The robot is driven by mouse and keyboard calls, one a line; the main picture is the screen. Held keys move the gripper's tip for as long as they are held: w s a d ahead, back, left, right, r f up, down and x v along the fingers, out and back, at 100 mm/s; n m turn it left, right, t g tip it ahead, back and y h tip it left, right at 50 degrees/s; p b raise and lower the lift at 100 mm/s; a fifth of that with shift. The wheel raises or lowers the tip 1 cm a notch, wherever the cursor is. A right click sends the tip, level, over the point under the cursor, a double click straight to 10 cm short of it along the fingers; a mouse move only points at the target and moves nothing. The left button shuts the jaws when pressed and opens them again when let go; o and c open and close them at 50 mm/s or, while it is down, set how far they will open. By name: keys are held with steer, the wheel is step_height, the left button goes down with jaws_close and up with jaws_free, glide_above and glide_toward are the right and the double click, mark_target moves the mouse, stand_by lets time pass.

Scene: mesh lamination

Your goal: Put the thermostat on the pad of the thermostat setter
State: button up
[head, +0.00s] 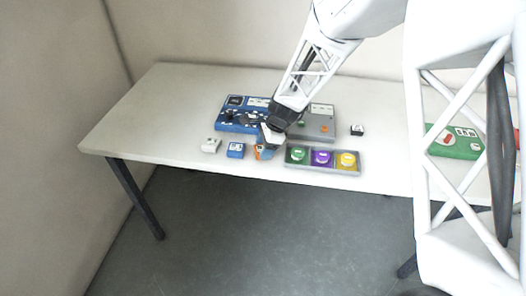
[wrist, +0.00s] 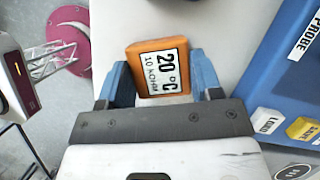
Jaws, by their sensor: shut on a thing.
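The thermostat is an orange block (wrist: 158,68) with a white label reading 20 °C, 10 kOhm. My gripper (wrist: 165,78) has its blue fingers shut on its two sides. In the head view the thermostat (head: 259,154) shows as a small orange patch under my gripper (head: 265,146), near the table's front edge. A blue device (head: 238,118) with a screen and black knobs stands just behind it. In the wrist view this blue device (wrist: 278,75) is at the right, with PROBE, LOAD and SAVE labels. I cannot tell for certain which device is the setter, and no pad is clear.
A grey device (head: 318,124) stands right of the blue one, partly behind my arm. A grey tray (head: 310,167) with green, purple and yellow round pieces lies in front. Small white (head: 211,145), blue (head: 236,150) and black (head: 357,130) blocks lie nearby. The table's left end is clear.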

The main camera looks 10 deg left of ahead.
steer(key=shift+r, duration=0.2)
steer(key=shift+r, duration=0.55)
step_height(320, 180, up, 2)
steer(key=shift+r, duration=0.1)
steer(key=s+d, duration=0.3)
steer(key=s, duration=0.4)
steer(key=s+d+r, duration=0.1)
steer(key=s+d, duration=0.2)
steer(key=s, duration=0.4)
steer(key=shift+s+d+r, duration=0.15)
steer(key=shift+s+d, duration=0.1)
steer(key=shift+d, duration=0.15)
steer(key=m+t, duration=0.2)
steer(key=m, duration=0.2)
glide_toward(259, 149)
steer(key=w+a, duration=1)
steer(key=w, duration=0.1)
steer(key=shift+w+a, duration=0.3)
steer(key=shift+w, duration=0.05)
steer(key=shift+w, duration=0.1)
steer(key=w+a, duration=0.2)
steer(key=w, duration=0.2)
steer(key=w+a+f, duration=0.1)
steer(key=w+a, duration=0.1)
steer(key=w, duration=0.2)
steer(key=w+a, duration=0.3)
steer(key=w, duration=0.2)
steer(key=shift+w+f, duration=0.15)
steer(key=shift+f, duration=0.2)
